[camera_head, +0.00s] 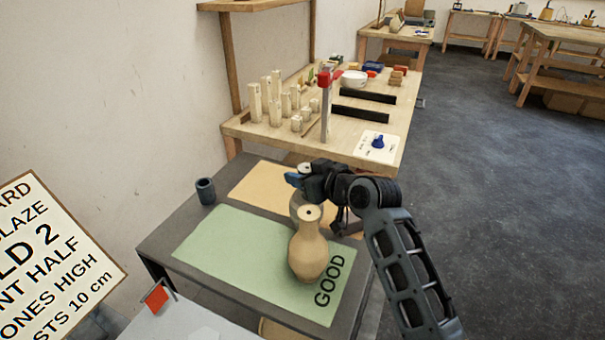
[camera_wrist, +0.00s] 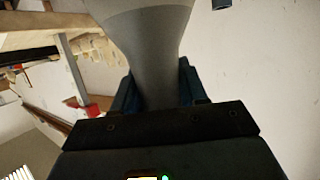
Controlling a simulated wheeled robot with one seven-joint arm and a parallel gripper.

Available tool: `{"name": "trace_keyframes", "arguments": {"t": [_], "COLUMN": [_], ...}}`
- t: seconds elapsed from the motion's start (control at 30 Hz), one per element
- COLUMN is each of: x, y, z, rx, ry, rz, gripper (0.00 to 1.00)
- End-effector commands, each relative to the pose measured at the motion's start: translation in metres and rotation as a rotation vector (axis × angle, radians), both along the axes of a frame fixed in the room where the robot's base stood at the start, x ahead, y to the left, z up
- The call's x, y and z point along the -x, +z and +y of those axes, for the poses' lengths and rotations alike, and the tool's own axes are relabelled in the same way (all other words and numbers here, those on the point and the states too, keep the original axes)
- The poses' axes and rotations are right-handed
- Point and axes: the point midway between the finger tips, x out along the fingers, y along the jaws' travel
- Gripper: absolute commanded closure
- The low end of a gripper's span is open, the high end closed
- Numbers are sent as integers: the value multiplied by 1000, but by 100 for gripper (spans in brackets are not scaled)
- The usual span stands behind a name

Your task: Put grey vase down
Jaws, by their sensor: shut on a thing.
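The grey vase (camera_head: 296,207) shows in the head view just behind a tan vase, which hides much of it. My gripper (camera_head: 302,179) is shut on its neck. In the wrist view the grey vase (camera_wrist: 150,62) rises between the blue fingers, its neck held and its wider part toward the top of the picture. Its base is hidden, so I cannot tell whether it touches the table. The tan vase (camera_head: 308,250) stands upright on the green mat (camera_head: 225,245), which is marked GOOD.
An orange mat (camera_head: 262,186) lies behind the green one on the dark table (camera_head: 160,238). A dark cup (camera_head: 206,191) stands at the left edge. The left part of the green mat is clear. A wooden bench (camera_head: 255,132) with blocks stands beyond. A printed sign (camera_head: 50,255) is at left.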

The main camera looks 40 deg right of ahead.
Motion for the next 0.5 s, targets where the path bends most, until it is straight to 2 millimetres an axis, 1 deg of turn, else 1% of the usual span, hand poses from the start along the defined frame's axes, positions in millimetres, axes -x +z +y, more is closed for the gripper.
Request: {"name": "trace_keyframes", "arguments": {"t": [0.13,0.17,0.4,0.43,0.5], "x": [0,0,0,0,0], "y": [-2,-3,-2,-2,-2], "z": [0,0,0,0,0], "rx": [0,0,0,0,0], "ry": [0,0,0,0,0], "rz": [-3,0,0,0,0], "gripper": [100,57,34,32,32]}}
